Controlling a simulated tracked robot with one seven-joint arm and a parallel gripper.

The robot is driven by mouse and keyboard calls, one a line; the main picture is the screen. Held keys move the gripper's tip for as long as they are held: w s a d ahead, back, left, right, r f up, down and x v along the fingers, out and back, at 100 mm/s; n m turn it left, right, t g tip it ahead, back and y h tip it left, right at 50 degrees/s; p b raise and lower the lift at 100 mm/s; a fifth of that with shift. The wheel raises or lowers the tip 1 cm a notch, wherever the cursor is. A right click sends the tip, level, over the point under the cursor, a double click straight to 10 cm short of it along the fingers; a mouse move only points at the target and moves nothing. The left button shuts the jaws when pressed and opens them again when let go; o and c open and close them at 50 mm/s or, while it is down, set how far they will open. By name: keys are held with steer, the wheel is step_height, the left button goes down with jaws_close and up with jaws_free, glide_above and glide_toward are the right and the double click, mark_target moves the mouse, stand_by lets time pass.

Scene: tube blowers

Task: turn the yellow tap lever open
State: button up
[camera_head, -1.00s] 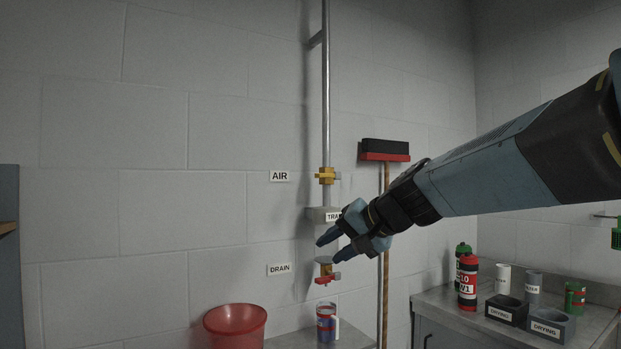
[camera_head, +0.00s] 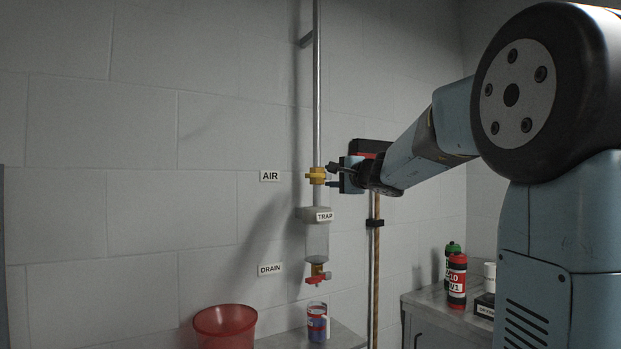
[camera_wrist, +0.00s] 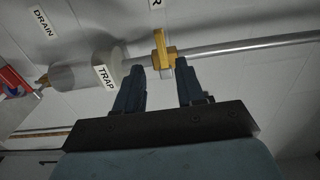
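The yellow tap (camera_head: 317,176) sits on the vertical metal pipe beside the AIR label (camera_head: 270,176). Its yellow lever (camera_wrist: 160,43) lies across the pipe in the wrist view. My gripper (camera_head: 332,176) is just right of the tap in the head view. In the wrist view my gripper (camera_wrist: 161,75) has its two dark fingers apart, with the tap's yellow body between and just beyond the tips. The fingers look open and nothing is gripped. Whether a finger touches the tap cannot be told.
Below the tap are the clear trap (camera_head: 317,238) and a red drain tap (camera_head: 318,278). A broom (camera_head: 376,270) leans on the wall behind my gripper. Bottles (camera_head: 456,280) stand on the right counter.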

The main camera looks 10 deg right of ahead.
mark_target(316, 177)
steer(key=x, duration=1.1)
steer(key=shift+w+a, duration=0.15)
steer(key=shift+w, duration=0.2)
steer(key=shift+f, duration=0.15)
jaws_close()
